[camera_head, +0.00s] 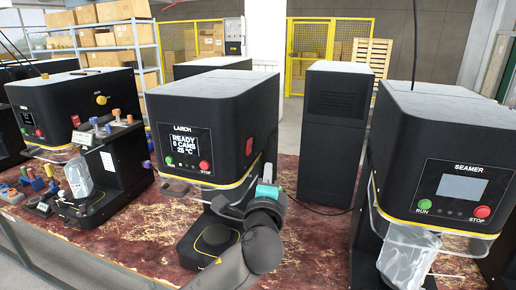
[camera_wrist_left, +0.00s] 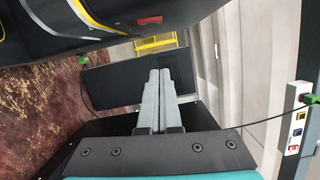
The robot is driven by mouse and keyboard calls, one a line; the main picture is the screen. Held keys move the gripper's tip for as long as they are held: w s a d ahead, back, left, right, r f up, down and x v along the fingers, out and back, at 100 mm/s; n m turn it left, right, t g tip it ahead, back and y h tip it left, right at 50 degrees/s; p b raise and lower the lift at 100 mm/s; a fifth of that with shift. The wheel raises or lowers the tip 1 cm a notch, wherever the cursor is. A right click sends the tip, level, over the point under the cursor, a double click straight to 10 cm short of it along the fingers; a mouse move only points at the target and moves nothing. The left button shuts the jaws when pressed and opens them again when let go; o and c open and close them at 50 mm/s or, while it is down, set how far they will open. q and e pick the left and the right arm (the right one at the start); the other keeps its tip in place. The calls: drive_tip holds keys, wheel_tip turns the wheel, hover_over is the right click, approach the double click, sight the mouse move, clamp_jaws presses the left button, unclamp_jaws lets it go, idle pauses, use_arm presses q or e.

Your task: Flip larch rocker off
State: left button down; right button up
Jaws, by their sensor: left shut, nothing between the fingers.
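The larch machine (camera_head: 200,112) is a black seamer with a lit screen reading "LARCH", "READY", "0 CANS" and "25 °C". A small red rocker (camera_head: 249,146) sits on its right side wall; it also shows at the top of the left wrist view (camera_wrist_left: 151,20). Which way it is tipped is too small to tell. My left gripper (camera_head: 268,170) is beside that wall, low and to the right of the rocker, apart from it. In the left wrist view its two grey fingers (camera_wrist_left: 160,75) are together and empty. My right gripper is not in view.
A second seamer (camera_head: 450,160) labelled "SEAMER" stands at the right. A tall black cabinet (camera_head: 333,130) stands behind the gap between the machines. A black machine with coloured knobs (camera_head: 75,105) is at the left. The mottled red bench (camera_head: 310,245) has free room in the middle.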

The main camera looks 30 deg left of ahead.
sight(250, 147)
use_arm(q)
drive_tip(key=shift+w, duration=0.1)
drive_tip(key=w+a+p, duration=0.1)
drive_tip(key=w+a, duration=0.7)
drive_tip(key=shift+a+r, duration=0.25)
drive_tip(key=shift+r, duration=0.1)
drive_tip(key=shift+s, duration=0.1)
drive_tip(key=shift+a+r+n+p, duration=0.15)
drive_tip(key=shift+a+n+p, duration=0.25)
drive_tip(key=shift+n+p, duration=0.15)
drive_tip(key=shift+d+g, duration=0.1)
drive_tip(key=shift+g, duration=0.2)
